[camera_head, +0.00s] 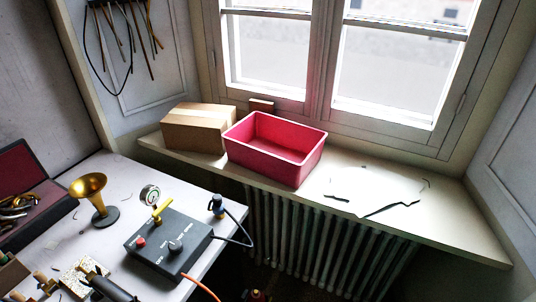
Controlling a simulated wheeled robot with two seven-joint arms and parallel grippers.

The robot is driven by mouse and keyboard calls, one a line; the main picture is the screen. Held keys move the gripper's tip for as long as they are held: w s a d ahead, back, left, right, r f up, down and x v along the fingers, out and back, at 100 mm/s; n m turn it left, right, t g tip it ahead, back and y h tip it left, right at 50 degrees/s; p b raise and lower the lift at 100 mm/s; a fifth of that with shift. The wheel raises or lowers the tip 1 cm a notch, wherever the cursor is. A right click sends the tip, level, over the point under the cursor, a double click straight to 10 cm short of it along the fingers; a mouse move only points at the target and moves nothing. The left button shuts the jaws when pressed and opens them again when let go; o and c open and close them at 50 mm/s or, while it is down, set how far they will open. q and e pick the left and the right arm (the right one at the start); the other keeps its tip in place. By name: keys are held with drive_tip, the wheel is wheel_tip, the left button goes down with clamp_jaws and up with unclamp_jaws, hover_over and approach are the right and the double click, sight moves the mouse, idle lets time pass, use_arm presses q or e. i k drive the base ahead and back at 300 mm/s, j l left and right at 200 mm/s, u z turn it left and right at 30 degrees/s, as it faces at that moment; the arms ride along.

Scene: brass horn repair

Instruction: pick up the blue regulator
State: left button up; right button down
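A small dark-blue fitting, which looks like the blue regulator (217,206), stands at the right edge of the white workbench (228,232). A black hose curves from beside it over the bench edge. It is just right of a dark grey control box (168,244) with a red button, a black knob, a yellow lever and a round gauge (150,194). Neither of my grippers is in view, and nothing is seen touching the regulator.
A brass horn bell (89,192) stands on a dark base left of the control box. An open dark case (30,193) lies at far left. An orange hose (202,287) runs off the front. A pink bin (275,147) and cardboard box (198,128) stand on the windowsill above a radiator.

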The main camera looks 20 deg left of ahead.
sight(217, 209)
drive_tip(key=u, duration=0.75)
